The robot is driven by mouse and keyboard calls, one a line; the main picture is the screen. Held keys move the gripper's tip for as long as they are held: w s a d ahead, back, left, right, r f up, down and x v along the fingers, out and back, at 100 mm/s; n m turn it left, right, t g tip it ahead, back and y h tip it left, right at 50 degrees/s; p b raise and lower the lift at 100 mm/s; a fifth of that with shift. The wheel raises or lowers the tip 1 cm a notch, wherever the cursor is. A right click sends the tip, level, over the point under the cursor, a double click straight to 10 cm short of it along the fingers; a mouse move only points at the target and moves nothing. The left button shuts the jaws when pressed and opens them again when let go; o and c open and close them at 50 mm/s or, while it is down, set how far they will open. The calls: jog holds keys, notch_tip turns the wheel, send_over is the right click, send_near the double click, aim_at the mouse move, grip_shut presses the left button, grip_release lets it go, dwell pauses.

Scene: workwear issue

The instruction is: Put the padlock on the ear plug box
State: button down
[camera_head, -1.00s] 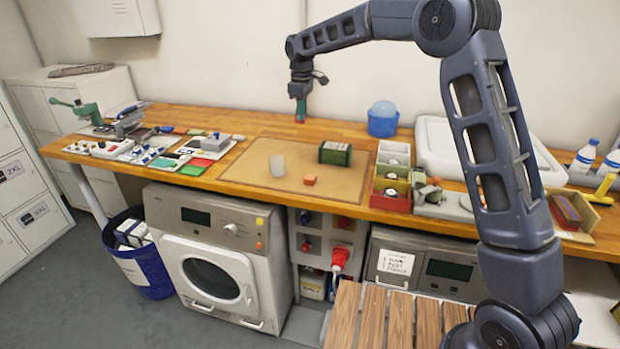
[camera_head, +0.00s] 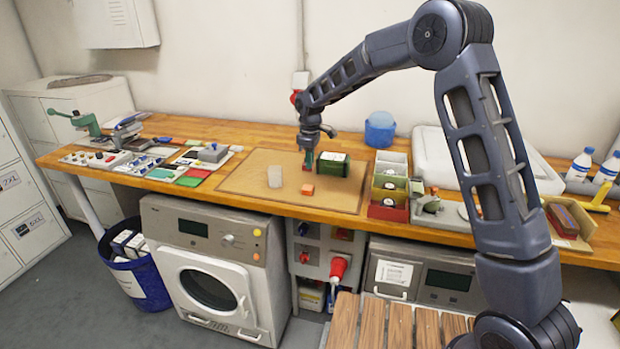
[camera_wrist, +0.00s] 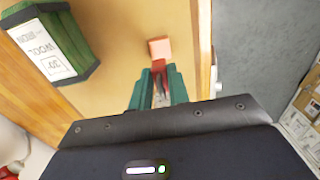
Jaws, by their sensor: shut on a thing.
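My gripper (camera_head: 308,160) is shut on the red padlock (camera_head: 307,168) and holds it above the brown mat (camera_head: 240,180). In the wrist view the padlock (camera_wrist: 158,67) shows between the green fingertips (camera_wrist: 161,72), with its grey shackle between the fingers. A small orange box (camera_head: 308,189), apparently the ear plug box, lies on the mat just in front of the padlock. In the wrist view the orange box (camera_wrist: 161,47) shows just past the padlock. Its top looks bare. The exact gap between them cannot be told.
A dark green box (camera_head: 334,165) stands close to the right of my gripper. A pale cup (camera_head: 274,176) stands left of the orange box. Open compartment bins (camera_head: 389,191) are at the right. The front left of the mat is clear.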

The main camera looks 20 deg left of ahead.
aim_at(310, 171)
jog(key=shift+f, duration=3.6)
jog(key=shift+f, duration=0.15)
jog(key=c, duration=1.3)
grip_release()
jog(key=shift+c, duration=0.2)
notch_tip(310, 171, up, 12)
jog(key=shift+r, duration=0.15)
